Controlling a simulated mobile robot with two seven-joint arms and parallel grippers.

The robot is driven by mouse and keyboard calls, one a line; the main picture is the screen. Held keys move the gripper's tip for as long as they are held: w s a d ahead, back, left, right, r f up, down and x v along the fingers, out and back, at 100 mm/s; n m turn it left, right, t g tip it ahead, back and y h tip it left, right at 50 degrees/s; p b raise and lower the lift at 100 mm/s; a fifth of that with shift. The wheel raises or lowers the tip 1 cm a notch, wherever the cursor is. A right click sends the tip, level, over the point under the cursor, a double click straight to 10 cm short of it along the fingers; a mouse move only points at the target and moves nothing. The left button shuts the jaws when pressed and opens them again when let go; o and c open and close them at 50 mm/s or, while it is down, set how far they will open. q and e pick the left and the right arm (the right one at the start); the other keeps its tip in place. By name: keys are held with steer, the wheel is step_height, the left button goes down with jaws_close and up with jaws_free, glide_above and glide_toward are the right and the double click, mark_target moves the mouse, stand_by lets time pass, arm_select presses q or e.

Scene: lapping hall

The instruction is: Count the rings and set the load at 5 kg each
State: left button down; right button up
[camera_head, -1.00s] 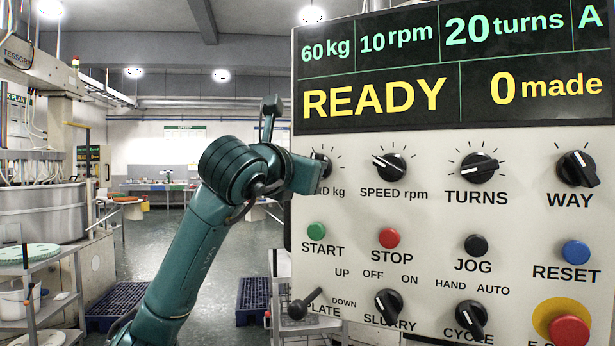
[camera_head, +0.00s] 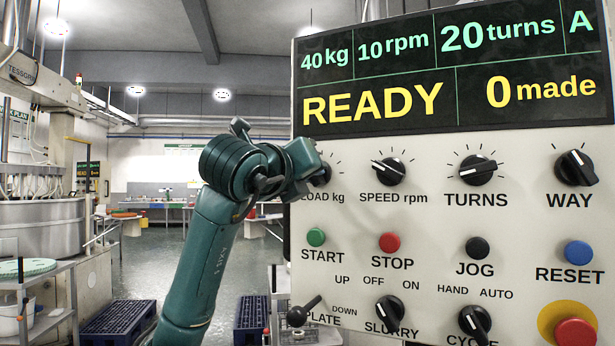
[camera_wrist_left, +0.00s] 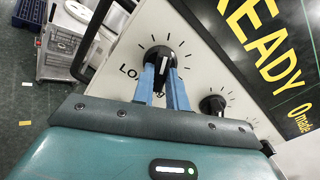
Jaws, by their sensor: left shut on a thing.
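The control panel (camera_head: 440,220) fills the right of the head view. Its display (camera_head: 455,70) reads 40 kg, 10 rpm, 20 turns, A, READY and 0 made. My left gripper (camera_head: 318,174) is at the LOAD kg knob at the panel's left edge and mostly covers it. In the left wrist view, the blue fingers of my left gripper (camera_wrist_left: 162,72) are closed around the black LOAD knob (camera_wrist_left: 160,56), whose white pointer mark shows. I cannot make out any rings clearly enough to count. My right gripper is out of view.
The SPEED (camera_head: 388,171), TURNS (camera_head: 478,170) and WAY (camera_head: 577,168) knobs sit right of LOAD. Below are START (camera_head: 316,237), STOP (camera_head: 389,242) and a red emergency button (camera_head: 575,333). A lapping machine (camera_head: 45,228) and a small table (camera_head: 35,268) stand left.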

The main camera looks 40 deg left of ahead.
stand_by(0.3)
arm_select(q)
steer(key=c, duration=1.4)
jaws_free()
steer(key=b+v, duration=0.1)
steer(key=v, duration=1.2)
steer(key=shift+s, duration=0.1)
